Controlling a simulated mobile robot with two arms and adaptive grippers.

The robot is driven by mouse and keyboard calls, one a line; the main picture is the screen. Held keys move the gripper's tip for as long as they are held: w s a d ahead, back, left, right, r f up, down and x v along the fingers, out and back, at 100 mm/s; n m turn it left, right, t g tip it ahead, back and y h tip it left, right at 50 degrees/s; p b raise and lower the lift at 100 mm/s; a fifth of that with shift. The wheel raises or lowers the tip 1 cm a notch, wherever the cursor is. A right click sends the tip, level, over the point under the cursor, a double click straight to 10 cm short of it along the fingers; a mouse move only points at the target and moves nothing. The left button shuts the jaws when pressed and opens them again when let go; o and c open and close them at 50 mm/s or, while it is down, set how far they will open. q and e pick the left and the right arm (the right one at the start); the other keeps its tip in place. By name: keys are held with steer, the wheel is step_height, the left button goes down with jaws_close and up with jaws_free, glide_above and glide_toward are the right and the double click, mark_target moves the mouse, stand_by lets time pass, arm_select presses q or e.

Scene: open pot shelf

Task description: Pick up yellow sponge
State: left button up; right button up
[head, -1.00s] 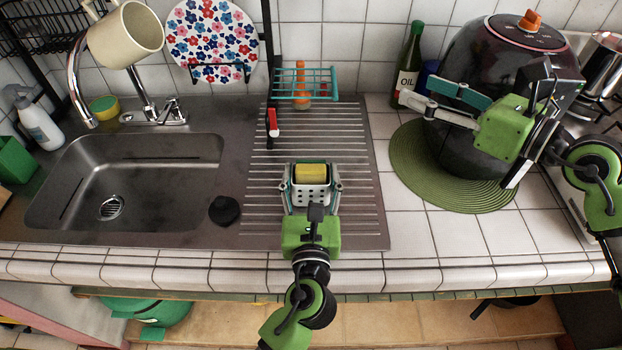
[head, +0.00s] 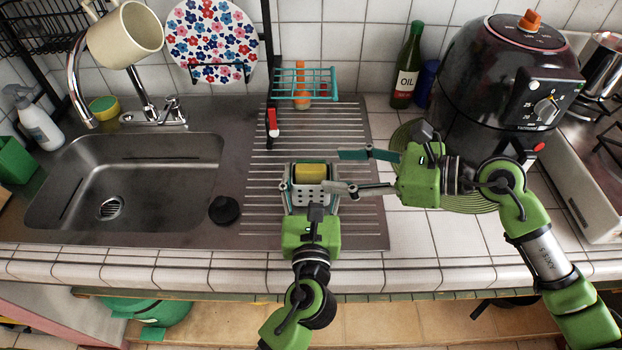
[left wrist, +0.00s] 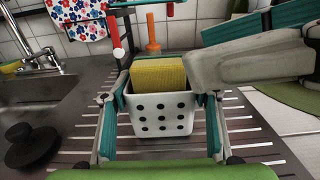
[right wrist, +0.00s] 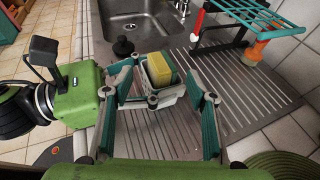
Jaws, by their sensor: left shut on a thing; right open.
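A yellow sponge (head: 311,172) stands in a small white caddy (head: 309,194) with round holes, on the ribbed steel drainboard. The sponge's upper part shows above the rim in the left wrist view (left wrist: 158,74) and the right wrist view (right wrist: 160,68). My left gripper (head: 311,186) is shut on the caddy, one finger on each side. My right gripper (head: 350,172) is open and reaches in from the right. Its fingers point left toward the caddy, and the right wrist view shows the caddy and sponge between and beyond them. Another sponge, yellow and green (head: 104,107), lies behind the sink.
The steel sink (head: 140,185) is on the left, with a black stopper (head: 224,210) at its right edge. A teal wire rack (head: 305,84) stands behind the caddy. An oil bottle (head: 407,70) and a black fryer (head: 500,90) are at the back right.

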mark_target(317, 167)
steer(key=x, duration=0.5)
steer(key=shift+w+d, duration=0.1)
steer(key=shift+w, duration=0.15)
steer(key=c, duration=1.1)
steer(key=shift+c, duration=0.3)
step_height(317, 167, up, 10)
steer(key=shift+r, duration=0.1)
steer(key=c, duration=0.3)
arm_select(q)
steer(key=o, duration=1.2)
